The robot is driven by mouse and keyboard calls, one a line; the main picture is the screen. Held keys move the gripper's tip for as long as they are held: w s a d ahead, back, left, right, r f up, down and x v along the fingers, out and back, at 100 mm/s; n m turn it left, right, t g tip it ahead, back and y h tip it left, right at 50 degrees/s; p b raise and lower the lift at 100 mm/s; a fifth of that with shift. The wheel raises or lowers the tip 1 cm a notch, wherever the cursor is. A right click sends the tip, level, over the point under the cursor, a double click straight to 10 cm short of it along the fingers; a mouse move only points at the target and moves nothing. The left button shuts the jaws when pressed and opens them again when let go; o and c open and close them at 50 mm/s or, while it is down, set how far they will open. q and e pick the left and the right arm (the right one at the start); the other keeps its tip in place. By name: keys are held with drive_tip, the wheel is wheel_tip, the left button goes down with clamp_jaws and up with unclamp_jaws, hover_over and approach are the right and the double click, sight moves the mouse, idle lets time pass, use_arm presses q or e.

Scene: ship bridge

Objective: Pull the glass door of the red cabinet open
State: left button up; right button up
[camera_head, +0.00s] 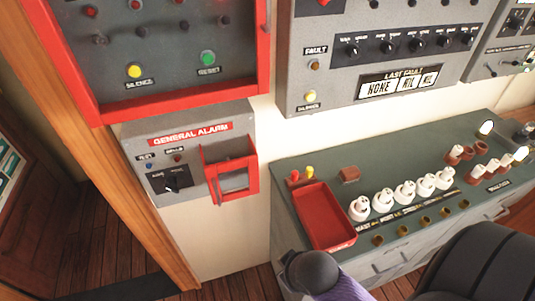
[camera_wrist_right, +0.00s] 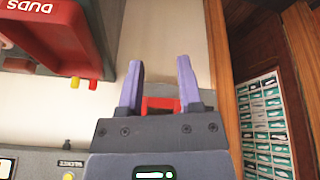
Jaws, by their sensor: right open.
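The red cabinet's glass door (camera_head: 180,98) is at the top left of the head view, cut off by the upper edge. Its red frame surrounds a grey panel with knobs and buttons, and it looks shut. A dark handle shows on its right side (camera_head: 268,18). In the right wrist view my right gripper (camera_wrist_right: 158,80) is open and empty, its two purple fingers apart. Something red (camera_wrist_right: 160,104) shows beyond and between the fingers, partly hidden; I cannot tell which part it is. My left gripper is not in view.
Below the cabinet is a general alarm box (camera_head: 150,160) with a red guard frame (camera_head: 250,172). A console (camera_head: 290,165) with a red tray (camera_head: 322,215) stands to the right. A black seat (camera_head: 480,265) is at lower right. A wooden post (camera_head: 130,190) stands at left.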

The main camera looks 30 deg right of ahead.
drive_tip(key=w+d+r+t+p, duration=0.1)
drive_tip(key=w+d+r, duration=0.1)
drive_tip(key=r, duration=0.5)
drive_tip(key=w+d+r+t+p, duration=0.1)
drive_tip(key=w+d+r+p, duration=0.15)
drive_tip(key=r, duration=0.45)
drive_tip(key=m+t, duration=0.2)
drive_tip(key=t, duration=1)
approach(270, 2)
drive_tip(key=w+p, duration=0.1)
drive_tip(key=w, duration=0.2)
drive_tip(key=w+p, duration=0.1)
drive_tip(key=w, duration=0.2)
drive_tip(key=w+p, duration=0.1)
drive_tip(key=w, duration=0.2)
drive_tip(key=shift+w+d+r, duration=0.1)
drive_tip(key=shift+w+r, duration=0.25)
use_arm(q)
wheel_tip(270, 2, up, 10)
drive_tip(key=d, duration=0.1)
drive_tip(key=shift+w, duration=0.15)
use_arm(e)
drive_tip(key=shift+w+f, duration=0.15)
drive_tip(key=shift+w, duration=0.25)
clamp_jaws()
